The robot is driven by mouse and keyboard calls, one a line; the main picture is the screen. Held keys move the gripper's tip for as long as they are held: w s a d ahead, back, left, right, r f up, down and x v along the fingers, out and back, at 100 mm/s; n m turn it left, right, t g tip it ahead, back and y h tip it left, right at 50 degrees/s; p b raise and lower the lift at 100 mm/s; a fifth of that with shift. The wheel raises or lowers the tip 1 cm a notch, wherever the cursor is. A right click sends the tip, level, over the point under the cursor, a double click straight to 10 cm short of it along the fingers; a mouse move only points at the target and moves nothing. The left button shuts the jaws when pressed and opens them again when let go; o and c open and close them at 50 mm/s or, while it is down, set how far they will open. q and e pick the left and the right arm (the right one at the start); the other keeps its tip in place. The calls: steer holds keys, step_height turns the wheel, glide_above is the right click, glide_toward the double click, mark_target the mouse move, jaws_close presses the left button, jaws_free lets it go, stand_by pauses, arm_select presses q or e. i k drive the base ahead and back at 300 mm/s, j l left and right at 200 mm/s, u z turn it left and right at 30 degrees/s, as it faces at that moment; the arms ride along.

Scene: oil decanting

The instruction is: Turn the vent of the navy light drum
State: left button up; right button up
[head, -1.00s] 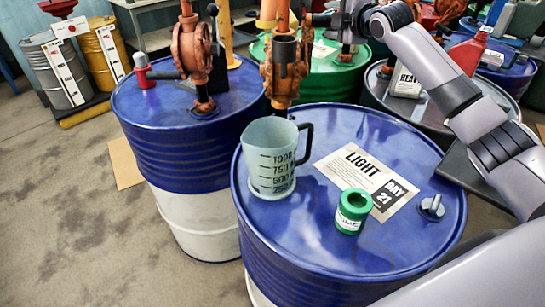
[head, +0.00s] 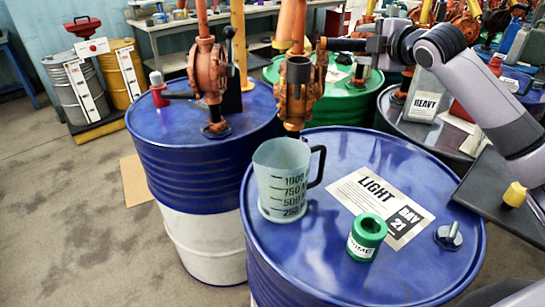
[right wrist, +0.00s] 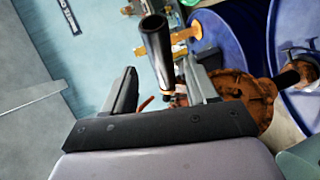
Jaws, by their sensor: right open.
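My right gripper (head: 338,44) is up and behind the lid, beside the orange hand pump (head: 294,95), well away from the vent. In the right wrist view my right gripper (right wrist: 163,80) is open, with a dark tube (right wrist: 152,50) showing between its fingers; contact cannot be told. My left gripper is not in view.
A translucent measuring jug (head: 281,185) and a green ring-shaped container (head: 366,236) stand on the drum lid. Another blue drum (head: 190,145) with a pump is left. A green drum (head: 345,95) and a HEAVY container (head: 424,104) are behind. A dark shelf (head: 490,190) lies right of the vent.

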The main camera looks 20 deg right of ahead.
mark_target(451, 234)
steer(key=k+j, duration=0.8)
